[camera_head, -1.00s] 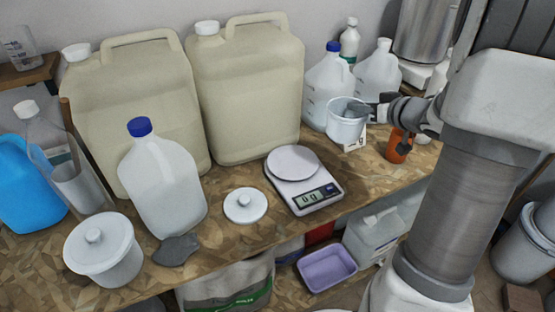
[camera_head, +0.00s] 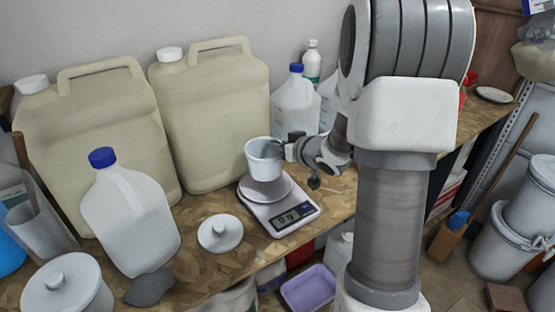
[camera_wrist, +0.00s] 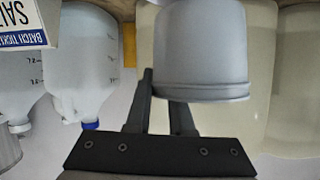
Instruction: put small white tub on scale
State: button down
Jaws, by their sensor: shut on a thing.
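The small white tub (camera_head: 261,166) is open-topped and upright over the round pan of the scale (camera_head: 287,219). I cannot tell whether its base touches the pan. The scale's display is lit and seems to read zeros. My gripper (camera_head: 284,149) comes from the right and is shut on the tub's right side near the rim. In the wrist view the tub (camera_wrist: 203,50) appears upside down between and beyond my dark fingers (camera_wrist: 160,85); the scale is not clearly seen there.
A white lid (camera_head: 220,233) lies left of the scale. A jug with a blue cap (camera_head: 134,220) and large beige canisters (camera_head: 215,115) stand left and behind. A lidded white tub (camera_head: 66,290) is at the front left. A purple tray (camera_head: 308,288) sits below the bench edge.

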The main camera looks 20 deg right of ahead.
notch_tip(320, 180, down, 4)
jog(key=shift+b, duration=0.35)
jog(key=shift+r, duration=0.1)
jog(key=c, duration=0.8)
grip_release()
jog(key=shift+s+d+r, duration=0.15)
jog(key=shift+s, duration=0.1)
jog(key=p+v, duration=0.1)
jog(key=v, duration=1)
jog(key=shift+s, duration=0.2)
